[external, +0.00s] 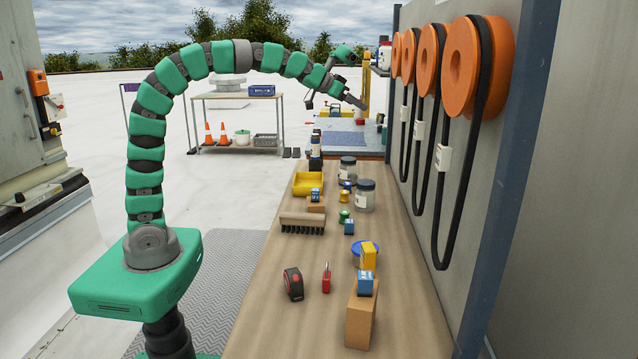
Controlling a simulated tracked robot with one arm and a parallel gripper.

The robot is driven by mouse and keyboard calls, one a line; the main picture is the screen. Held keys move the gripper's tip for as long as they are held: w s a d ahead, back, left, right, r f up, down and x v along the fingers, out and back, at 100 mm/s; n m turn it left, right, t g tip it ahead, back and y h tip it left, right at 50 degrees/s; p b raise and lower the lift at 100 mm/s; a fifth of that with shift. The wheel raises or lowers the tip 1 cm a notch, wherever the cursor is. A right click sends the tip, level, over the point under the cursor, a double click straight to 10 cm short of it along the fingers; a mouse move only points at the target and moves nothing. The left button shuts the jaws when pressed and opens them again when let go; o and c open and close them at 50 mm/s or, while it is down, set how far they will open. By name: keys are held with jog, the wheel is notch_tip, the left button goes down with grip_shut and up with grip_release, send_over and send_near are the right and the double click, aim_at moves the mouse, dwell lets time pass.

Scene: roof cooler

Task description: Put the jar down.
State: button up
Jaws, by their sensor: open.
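Two clear jars with dark lids stand upright on the long wooden bench. The nearer jar (364,198) is close to the bench's right side, and the farther jar (347,172) is a little beyond it. My gripper (361,104) is open at the end of the outstretched green arm. It is beyond both jars, over the far end of the work area. A small red and pale object (360,117) shows just below the fingertips. It is too small to tell whether it is a jar or whether the fingers touch it.
The bench (245,335) holds a yellow bin (308,184), a brush (302,223), a tape measure (293,284), a red padlock-like item (326,278) and a cardboard box (360,318). A wall with orange reels (462,66) borders the right. A blue mat (346,139) lies beyond the bench.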

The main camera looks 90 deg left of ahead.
jog(key=s+d+r+m+t+h, duration=0.1)
jog(key=s+d+r, duration=0.4)
jog(key=d+r, duration=0.2)
jog(key=s+d+r+m+t+h, duration=0.2)
jog(key=s+d+r, duration=0.3)
jog(key=d, duration=0.7)
jog(key=s+d+r+m+t+h, duration=0.1)
jog(key=s+d+r, duration=0.4)
jog(key=d+r, duration=0.4)
jog(key=shift+s+d+t+h, duration=0.3)
jog(key=shift+s+t+h, duration=0.05)
jog(key=shift+t+h, duration=0.05)
